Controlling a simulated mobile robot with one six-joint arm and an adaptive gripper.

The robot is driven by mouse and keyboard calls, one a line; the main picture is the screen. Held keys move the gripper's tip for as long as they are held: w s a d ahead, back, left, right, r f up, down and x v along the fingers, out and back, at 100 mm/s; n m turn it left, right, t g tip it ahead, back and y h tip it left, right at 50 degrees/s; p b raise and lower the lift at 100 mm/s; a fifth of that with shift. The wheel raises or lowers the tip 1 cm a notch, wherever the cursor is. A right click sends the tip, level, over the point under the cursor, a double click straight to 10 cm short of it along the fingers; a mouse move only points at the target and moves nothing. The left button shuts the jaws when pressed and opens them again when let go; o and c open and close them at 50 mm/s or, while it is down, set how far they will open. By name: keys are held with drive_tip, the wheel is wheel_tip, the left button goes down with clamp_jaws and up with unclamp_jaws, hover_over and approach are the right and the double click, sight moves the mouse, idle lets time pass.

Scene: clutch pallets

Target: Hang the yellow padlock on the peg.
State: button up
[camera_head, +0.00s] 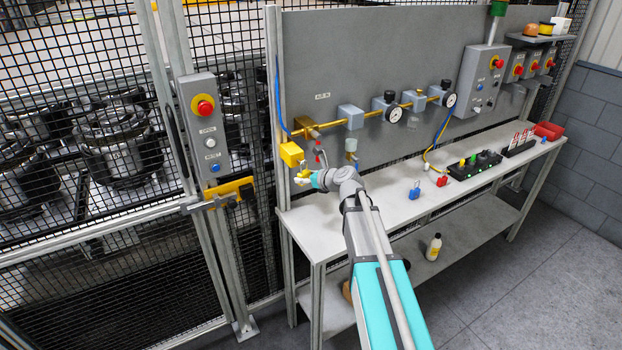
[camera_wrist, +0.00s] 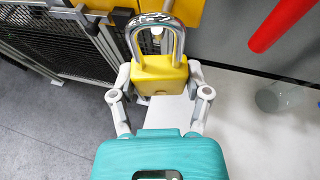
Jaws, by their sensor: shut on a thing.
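My gripper (camera_wrist: 160,76) is shut on the yellow padlock (camera_wrist: 158,68), one finger on each side of its body. The silver shackle points away from my palm, towards a yellow block (camera_wrist: 185,10). A small pale round end, perhaps the peg (camera_wrist: 156,33), shows through the shackle loop. I cannot tell whether the shackle is around it or only in front of it. In the head view, the padlock (camera_head: 303,181) is small and partly hidden by my gripper, just below the yellow block (camera_head: 291,154) at the panel's left edge.
A red handle (camera_wrist: 281,24) and a clear bowl (camera_wrist: 279,97) are close on the right in the wrist view. Brass piping with gauges (camera_head: 394,114) runs along the panel. A blue padlock (camera_head: 414,190) and a red one (camera_head: 442,180) are on the bench (camera_head: 370,230). Mesh fencing stands left.

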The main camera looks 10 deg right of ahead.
drive_tip(key=shift+w+a, duration=0.25)
drive_tip(key=shift+w, duration=0.5)
drive_tip(key=shift+w+a+f+b, duration=0.2)
drive_tip(key=shift+w+f+b, duration=0.25)
drive_tip(key=shift+w+b, duration=0.1)
drive_tip(key=shift+w, duration=0.1)
drive_tip(key=o, duration=1.2)
drive_tip(key=shift+o, duration=0.2)
